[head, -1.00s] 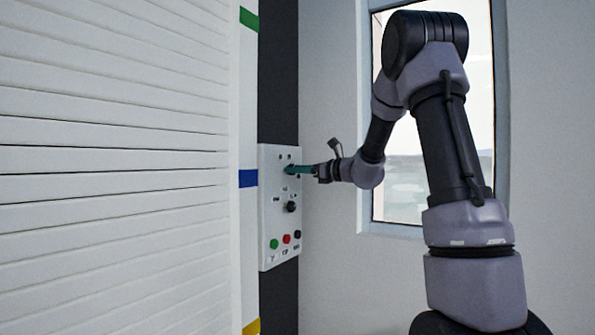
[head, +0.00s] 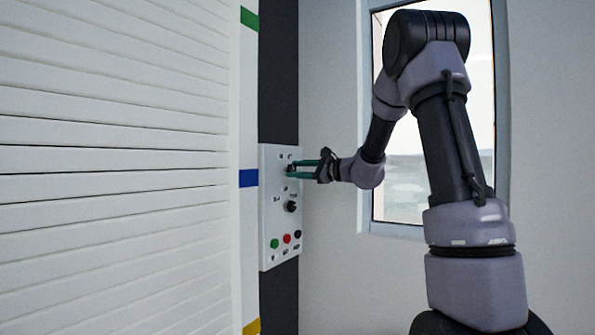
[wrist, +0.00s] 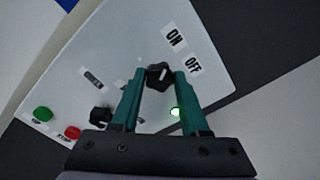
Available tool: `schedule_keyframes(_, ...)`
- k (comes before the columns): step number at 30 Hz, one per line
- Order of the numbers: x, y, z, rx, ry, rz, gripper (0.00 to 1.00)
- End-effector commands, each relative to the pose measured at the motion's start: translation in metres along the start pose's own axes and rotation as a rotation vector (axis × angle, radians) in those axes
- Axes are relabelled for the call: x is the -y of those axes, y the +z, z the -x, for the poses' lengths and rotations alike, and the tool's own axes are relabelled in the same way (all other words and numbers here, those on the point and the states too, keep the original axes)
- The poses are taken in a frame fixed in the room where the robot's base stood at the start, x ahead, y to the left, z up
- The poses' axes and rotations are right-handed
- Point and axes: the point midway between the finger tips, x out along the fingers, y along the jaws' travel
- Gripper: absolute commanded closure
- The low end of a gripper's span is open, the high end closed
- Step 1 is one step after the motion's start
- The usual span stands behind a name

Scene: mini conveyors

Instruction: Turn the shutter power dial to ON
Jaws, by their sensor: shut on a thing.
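The shutter power dial (wrist: 158,76) is a black knob on the white control panel (wrist: 70,85), beside the ON label (wrist: 174,37) and the OFF label (wrist: 194,64). A pale mark on it faces the label side; which label it lines up with I cannot tell. My gripper (wrist: 160,77) has one green finger on each side of the dial and is shut on it. In the head view my gripper (head: 292,168) reaches the upper part of the panel (head: 267,210) from the right, and its fingers partly hide the dial.
A second black dial (head: 291,206) sits lower on the panel. Below it are a green button (head: 274,244), a red button (head: 287,239) and a dark button (head: 298,234). A green light (wrist: 175,111) glows near my right finger. The white slatted shutter (head: 110,170) stands left.

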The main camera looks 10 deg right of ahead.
Motion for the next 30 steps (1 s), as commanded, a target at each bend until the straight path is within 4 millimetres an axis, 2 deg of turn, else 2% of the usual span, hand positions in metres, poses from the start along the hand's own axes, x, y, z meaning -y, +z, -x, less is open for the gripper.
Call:
schedule_keyframes(16,-0.0003,-0.0003,0.0002,-0.001,0.001,0.029,1.0)
schedule_keyframes(17,-0.0003,-0.0003,0.0002,-0.001,0.001,0.028,0.52)
schedule_keyframes(18,-0.0003,-0.0002,0.0002,-0.001,0.001,0.028,0.36)
schedule_keyframes(19,-0.0003,-0.0002,0.0002,-0.001,0.001,0.028,0.25)
schedule_keyframes(30,0.0,-0.0003,0.0032,-0.001,0.0,0.027,0.25)
